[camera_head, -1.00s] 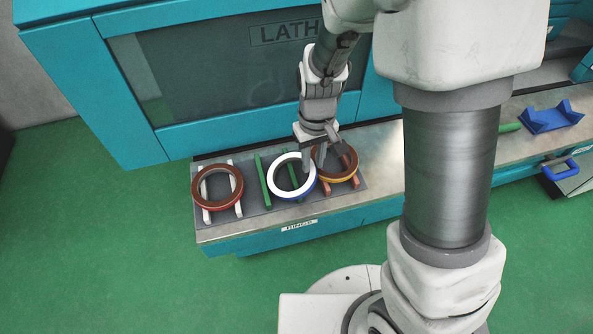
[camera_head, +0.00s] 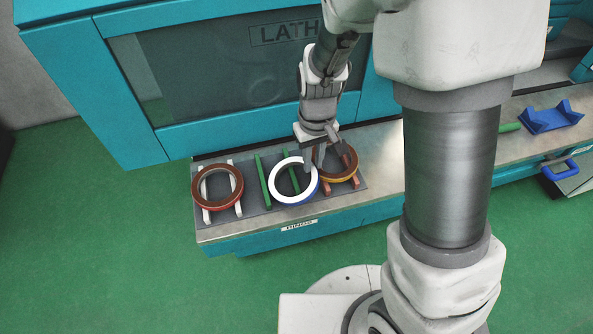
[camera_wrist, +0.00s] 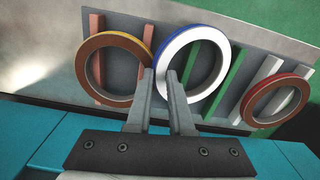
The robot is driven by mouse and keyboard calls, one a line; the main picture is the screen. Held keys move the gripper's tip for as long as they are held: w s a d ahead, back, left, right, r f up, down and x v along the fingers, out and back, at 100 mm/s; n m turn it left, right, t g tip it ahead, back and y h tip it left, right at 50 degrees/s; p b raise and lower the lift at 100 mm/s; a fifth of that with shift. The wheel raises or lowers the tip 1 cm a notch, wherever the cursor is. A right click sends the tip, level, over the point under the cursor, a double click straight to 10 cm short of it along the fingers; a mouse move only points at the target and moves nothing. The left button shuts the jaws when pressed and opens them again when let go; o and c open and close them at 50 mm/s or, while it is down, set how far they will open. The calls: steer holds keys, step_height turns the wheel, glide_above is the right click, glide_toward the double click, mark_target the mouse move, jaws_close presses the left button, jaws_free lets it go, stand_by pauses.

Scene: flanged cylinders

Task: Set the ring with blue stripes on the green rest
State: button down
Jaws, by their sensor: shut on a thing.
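The ring with blue stripes (camera_head: 273,186) has a white face and a blue outer side. My gripper (camera_head: 314,163) is shut on its wall at the right side in the head view. In the wrist view my gripper (camera_wrist: 160,75) has its fingers on the near left part of the ring (camera_wrist: 192,36). The green rest (camera_head: 262,180) is two parallel green bars. The ring is over its right bar, shifted to the right of the rest's middle; the left bar is clear. The bars also show in the wrist view (camera_wrist: 228,83). I cannot tell whether the ring touches the bars.
A brown ring with a yellow edge (camera_head: 343,178) lies on a red rest (camera_head: 354,182), close to the held ring's right. A brown ring with a red edge (camera_head: 203,204) lies on a white rest (camera_head: 238,209) at left. A blue cradle (camera_head: 550,118) stands far right.

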steer(key=shift+w+r, duration=0.1)
steer(key=shift+r+p, duration=1.7)
steer(key=shift+r, duration=0.2)
